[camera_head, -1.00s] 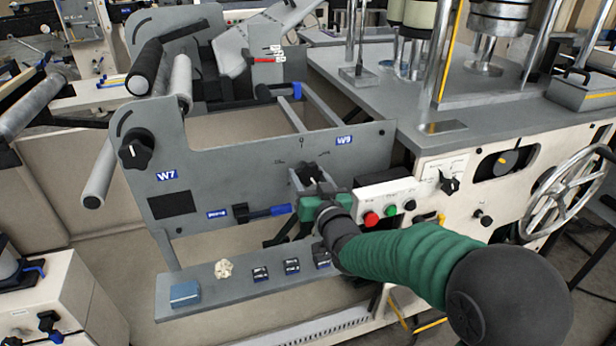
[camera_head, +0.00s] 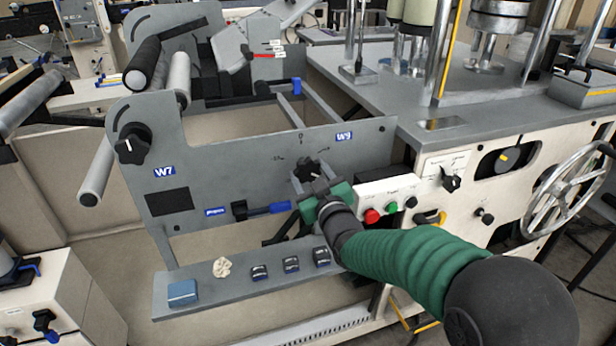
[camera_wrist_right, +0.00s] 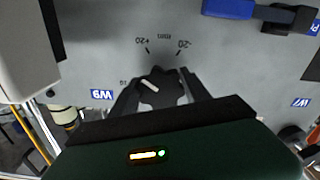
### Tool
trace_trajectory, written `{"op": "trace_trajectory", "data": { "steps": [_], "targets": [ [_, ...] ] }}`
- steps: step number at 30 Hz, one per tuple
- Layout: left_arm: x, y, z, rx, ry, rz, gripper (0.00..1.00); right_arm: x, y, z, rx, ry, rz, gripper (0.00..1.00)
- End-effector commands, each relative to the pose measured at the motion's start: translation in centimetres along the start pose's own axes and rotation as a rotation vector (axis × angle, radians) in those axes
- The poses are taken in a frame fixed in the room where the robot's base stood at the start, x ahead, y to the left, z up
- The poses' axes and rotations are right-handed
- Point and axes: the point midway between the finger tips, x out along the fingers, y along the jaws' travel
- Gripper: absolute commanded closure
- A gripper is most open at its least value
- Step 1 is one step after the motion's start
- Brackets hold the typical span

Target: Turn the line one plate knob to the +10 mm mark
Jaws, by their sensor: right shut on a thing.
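The line one plate knob (camera_head: 307,170) is a black lobed knob on the grey side plate, left of the W9 label. In the right wrist view the knob (camera_wrist_right: 161,90) sits between my two fingers, with its white pointer line slanting up and left. That wrist view is upside down; marks reading +20, mm and -20 show above the knob, and a small mark that seems to read 10 is at its left. My right gripper (camera_wrist_right: 160,93) is shut on the knob. In the head view the right gripper (camera_head: 312,184) partly covers it. My left gripper is not in view.
A button box (camera_head: 385,202) with red and green buttons is just right of my gripper. A blue-handled lever (camera_head: 265,210) is on its left. A shelf (camera_head: 215,297) below carries a blue box and small items. A larger black knob (camera_head: 132,144) is far left.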

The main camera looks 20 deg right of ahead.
Motion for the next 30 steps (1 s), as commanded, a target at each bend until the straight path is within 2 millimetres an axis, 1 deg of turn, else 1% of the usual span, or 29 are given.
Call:
{"op": "trace_trajectory", "data": {
  "steps": [3,18,24,30],
  "targets": [
    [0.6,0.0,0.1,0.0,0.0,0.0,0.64,0.0,-0.1,0.1,-0.109,0.001,-0.002,0.85],
    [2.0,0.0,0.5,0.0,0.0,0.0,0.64,0.0,0.1,0.1,-0.57,0.001,-0.003,0.85],
    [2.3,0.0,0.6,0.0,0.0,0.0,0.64,0.0,0.1,0.1,-0.712,-0.001,-0.005,0.85],
    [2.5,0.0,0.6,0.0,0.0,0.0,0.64,0.0,0.0,0.1,-0.804,0.0,-0.007,0.85]
  ]
}}
